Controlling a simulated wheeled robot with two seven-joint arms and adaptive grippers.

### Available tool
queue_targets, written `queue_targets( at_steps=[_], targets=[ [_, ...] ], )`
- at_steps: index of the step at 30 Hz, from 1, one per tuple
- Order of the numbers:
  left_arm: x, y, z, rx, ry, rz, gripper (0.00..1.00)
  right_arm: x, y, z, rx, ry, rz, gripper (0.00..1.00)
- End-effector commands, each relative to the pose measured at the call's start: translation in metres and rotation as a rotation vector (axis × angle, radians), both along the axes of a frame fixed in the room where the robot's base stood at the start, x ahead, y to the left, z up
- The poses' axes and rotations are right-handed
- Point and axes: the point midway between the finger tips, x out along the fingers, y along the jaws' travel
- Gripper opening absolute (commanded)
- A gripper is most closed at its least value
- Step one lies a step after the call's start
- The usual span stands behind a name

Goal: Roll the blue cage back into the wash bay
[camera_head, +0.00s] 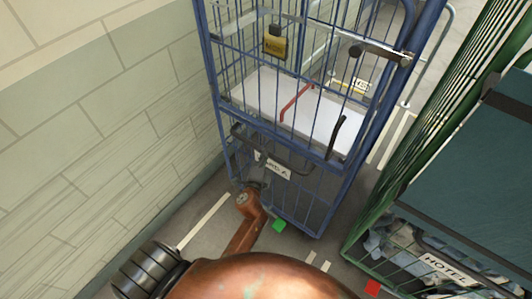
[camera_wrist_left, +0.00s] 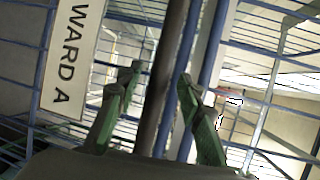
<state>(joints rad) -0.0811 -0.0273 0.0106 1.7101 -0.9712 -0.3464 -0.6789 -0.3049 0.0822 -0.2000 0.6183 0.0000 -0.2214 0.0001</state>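The blue cage (camera_head: 318,190) stands upright in the head view, a wire trolley with a white shelf (camera_head: 290,108) inside. A "WARD A" label (camera_head: 272,166) hangs low on its near side, beside a dark handle bar (camera_head: 297,170). The label also shows in the wrist view (camera_wrist_left: 72,50). My left gripper (camera_head: 260,186) is low at the cage's near side, partly hidden by its own arm. In the wrist view its two green-padded fingers (camera_wrist_left: 158,80) stand apart, on either side of a dark bar (camera_wrist_left: 166,75), with gaps visible. My right gripper is not in view.
A tiled wall (camera_head: 100,110) runs close along the left. A green cage (camera_head: 385,210) labelled "HOTEL", holding cloth, stands close on the right. A yellow padlock (camera_head: 275,42) hangs on the blue cage.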

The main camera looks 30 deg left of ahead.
Motion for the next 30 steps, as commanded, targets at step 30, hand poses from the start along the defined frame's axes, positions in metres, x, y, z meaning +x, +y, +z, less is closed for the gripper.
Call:
queue_targets(
  at_steps=[30],
  targets=[
    [0.018,0.006,-0.004,-0.002,0.0,-0.001,0.0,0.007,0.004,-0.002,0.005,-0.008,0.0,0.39]
  ],
)
